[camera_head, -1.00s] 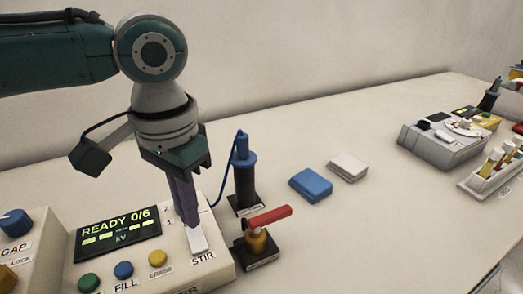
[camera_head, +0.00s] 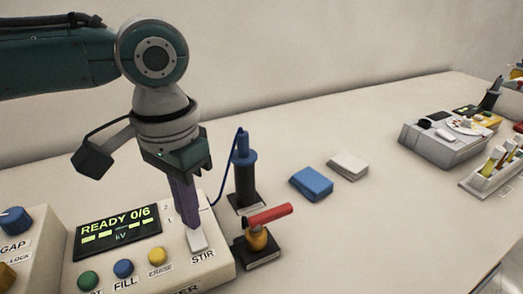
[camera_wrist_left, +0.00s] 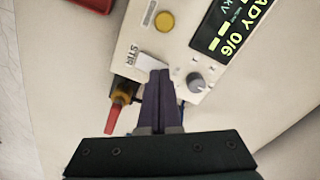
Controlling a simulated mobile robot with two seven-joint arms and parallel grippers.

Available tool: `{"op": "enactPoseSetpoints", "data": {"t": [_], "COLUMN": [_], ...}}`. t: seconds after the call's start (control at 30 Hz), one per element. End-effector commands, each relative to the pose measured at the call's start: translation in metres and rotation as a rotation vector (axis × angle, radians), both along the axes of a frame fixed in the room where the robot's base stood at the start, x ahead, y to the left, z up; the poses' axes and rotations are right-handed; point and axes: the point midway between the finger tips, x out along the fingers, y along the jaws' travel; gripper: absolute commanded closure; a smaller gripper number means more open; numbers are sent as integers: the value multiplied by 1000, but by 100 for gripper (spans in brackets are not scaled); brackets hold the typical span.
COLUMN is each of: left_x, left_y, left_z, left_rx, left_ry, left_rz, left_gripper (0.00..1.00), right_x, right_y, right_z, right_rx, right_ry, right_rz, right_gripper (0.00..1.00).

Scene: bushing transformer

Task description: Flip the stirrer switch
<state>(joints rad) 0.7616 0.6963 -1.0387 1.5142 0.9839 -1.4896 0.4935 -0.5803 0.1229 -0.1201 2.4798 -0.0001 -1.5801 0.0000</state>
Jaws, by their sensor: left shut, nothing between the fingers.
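The stirrer switch (camera_head: 198,240) is a white rocker above the label STIR on the cream control box (camera_head: 216,268). It also shows in the left wrist view (camera_wrist_left: 150,62), partly behind the fingertips. My left gripper (camera_head: 192,224) has its purple fingers pointing down with the tips at the far end of the switch; whether they touch it I cannot tell. The fingers are together with nothing between them, and they show in the left wrist view (camera_wrist_left: 159,78). My right gripper is not in view.
The box has a READY 0/6 display (camera_head: 117,226) and green, blue (camera_head: 123,268) and yellow buttons. A red-handled valve (camera_head: 268,216) and a blue probe in a black stand (camera_head: 244,172) are close right. Blue (camera_head: 311,184) and white pads lie beyond. Table between is clear.

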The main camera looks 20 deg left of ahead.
Motion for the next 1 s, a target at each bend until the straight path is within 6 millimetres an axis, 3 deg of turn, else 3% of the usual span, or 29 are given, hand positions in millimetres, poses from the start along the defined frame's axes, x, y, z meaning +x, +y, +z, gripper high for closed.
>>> {"op": "enactPoseSetpoints", "data": {"t": [0.77, 1.0], "left_x": [0, -1], "left_y": [0, 0], "left_z": [-13, -5], "left_rx": [-1, -1], "left_ry": [1, 1], "left_rz": [0, 0], "left_gripper": [100, 100], "right_x": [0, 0], "right_y": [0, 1], "right_z": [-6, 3], "right_rx": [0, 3], "right_ry": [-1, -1], "right_rz": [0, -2], "right_gripper": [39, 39]}}
